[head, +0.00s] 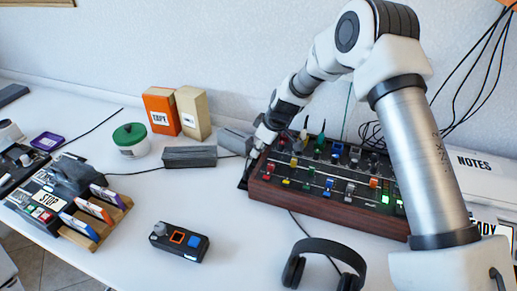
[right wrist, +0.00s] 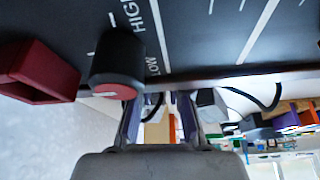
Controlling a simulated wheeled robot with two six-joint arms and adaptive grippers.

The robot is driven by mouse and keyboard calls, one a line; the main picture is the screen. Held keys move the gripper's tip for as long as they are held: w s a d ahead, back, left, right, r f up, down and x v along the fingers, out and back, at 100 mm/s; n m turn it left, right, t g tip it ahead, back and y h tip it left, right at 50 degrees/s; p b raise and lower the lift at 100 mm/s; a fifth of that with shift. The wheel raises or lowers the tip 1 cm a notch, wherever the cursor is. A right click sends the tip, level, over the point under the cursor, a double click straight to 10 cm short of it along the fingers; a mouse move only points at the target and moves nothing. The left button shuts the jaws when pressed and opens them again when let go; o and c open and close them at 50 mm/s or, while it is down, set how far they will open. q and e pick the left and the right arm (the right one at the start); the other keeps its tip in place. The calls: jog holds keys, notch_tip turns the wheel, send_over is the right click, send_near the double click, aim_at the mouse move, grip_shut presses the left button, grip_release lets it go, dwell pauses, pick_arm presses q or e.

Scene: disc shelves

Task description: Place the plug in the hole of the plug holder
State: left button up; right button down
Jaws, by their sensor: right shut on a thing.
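My right gripper (head: 258,150) is low at the left end of the wooden-framed control panel (head: 262,190), partly hidden by its own arm. In the right wrist view its two fingers (right wrist: 158,118) stand either side of a narrow gap, close to the panel's edge. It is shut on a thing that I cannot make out. I cannot clearly tell the plug in either view. Nor can I say for sure which thing is the plug holder; a grey block (head: 190,157) lies just left of the gripper. My left gripper is not in view.
A black knob (right wrist: 118,70) and a red cap (right wrist: 35,75) stand close to the fingers. An orange box (head: 161,112), a tan box (head: 193,112) and a green-lidded jar (head: 131,140) are behind left. Headphones (head: 326,262) and a small controller (head: 180,242) lie in front. Table between is clear.

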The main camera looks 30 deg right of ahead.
jog(key=shift+f, duration=0.2)
jog(key=c, duration=1.4)
grip_release()
jog(key=shift+r, duration=0.1)
jog(key=shift+r+p, duration=0.35)
jog(key=p+v, duration=0.1)
jog(key=v, duration=1)
jog(key=shift+s+d+r, duration=0.1)
jog(key=shift+r, duration=0.2)
